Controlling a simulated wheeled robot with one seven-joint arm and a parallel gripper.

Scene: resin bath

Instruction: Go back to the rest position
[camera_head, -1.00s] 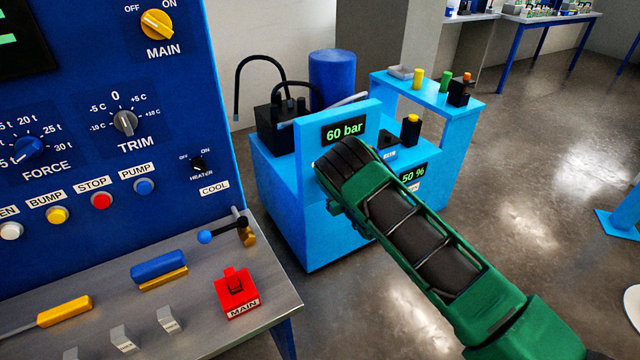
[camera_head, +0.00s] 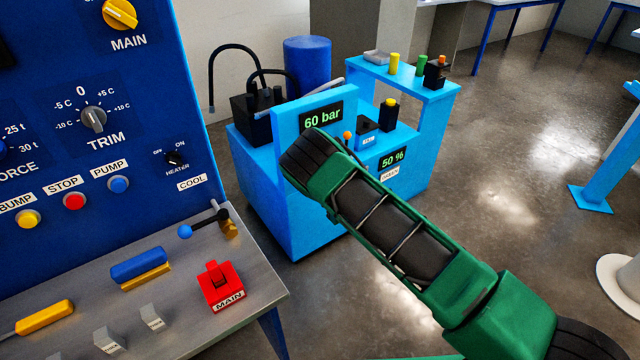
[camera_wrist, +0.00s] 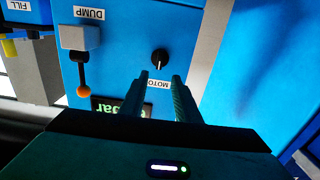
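My gripper (camera_wrist: 160,80) shows in the wrist view as two dark fingers with a gap between them, with nothing between the tips. The fingers point at the face of the light-blue unit (camera_wrist: 205,85), close to a black knob (camera_wrist: 160,57) and its partly covered MOTO… label. I cannot tell whether they touch the face. In the head view my green arm reaches up and left in front of the light-blue unit (camera_head: 300,225), and the gripper is hidden behind it.
The unit carries a 60 bar display (camera_head: 321,116), a 50 % display (camera_head: 393,157) and a DUMP lever with an orange ball (camera_wrist: 83,91). A blue control panel (camera_head: 140,60) and grey console with a red MAIN switch (camera_head: 220,287) stand left. Open floor (camera_head: 500,190) lies right.

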